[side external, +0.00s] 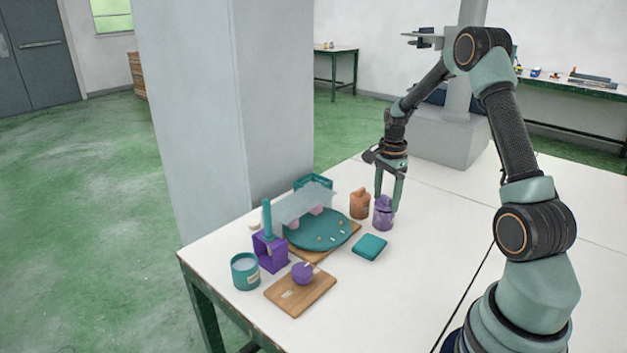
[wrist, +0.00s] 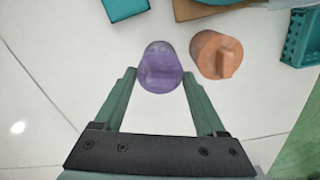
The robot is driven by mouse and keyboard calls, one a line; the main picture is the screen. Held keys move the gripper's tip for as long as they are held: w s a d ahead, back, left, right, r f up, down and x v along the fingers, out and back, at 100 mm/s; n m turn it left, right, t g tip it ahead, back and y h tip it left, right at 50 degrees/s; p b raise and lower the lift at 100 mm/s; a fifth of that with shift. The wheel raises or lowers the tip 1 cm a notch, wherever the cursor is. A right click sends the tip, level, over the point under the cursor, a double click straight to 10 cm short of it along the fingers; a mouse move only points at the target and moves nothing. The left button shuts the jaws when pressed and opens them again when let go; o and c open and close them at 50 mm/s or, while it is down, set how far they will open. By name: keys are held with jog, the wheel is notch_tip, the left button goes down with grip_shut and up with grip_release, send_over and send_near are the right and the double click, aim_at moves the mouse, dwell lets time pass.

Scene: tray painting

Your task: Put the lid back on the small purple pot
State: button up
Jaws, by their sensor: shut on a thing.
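The small purple pot (side external: 383,220) stands on the white table, right of an orange-brown lidded pot (side external: 360,205). A purple lid (wrist: 160,68) with a raised ridge is at the top of the purple pot. My gripper (side external: 388,203) points down over the pot. In the wrist view its two fingers (wrist: 159,78) lie on either side of the lid, shut on it. The lid hides most of the pot from above. I cannot tell whether the lid is fully seated or slightly above the rim.
The orange-brown pot stands close beside my gripper. A teal square block (side external: 369,247) lies in front. Left are a round teal tray (side external: 322,240), a purple holder (side external: 270,252), a teal cup (side external: 245,272) and a wooden board (side external: 290,300) with a purple round thing (side external: 303,272). The right tabletop is clear.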

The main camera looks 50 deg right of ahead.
dwell(0.3)
jog(key=o, duration=1.3)
jog(key=shift+c, duration=0.2)
jog(key=shift+r, duration=3.5)
jog(key=shift+c, duration=0.3)
grip_shut()
jog(key=shift+f, duration=1)
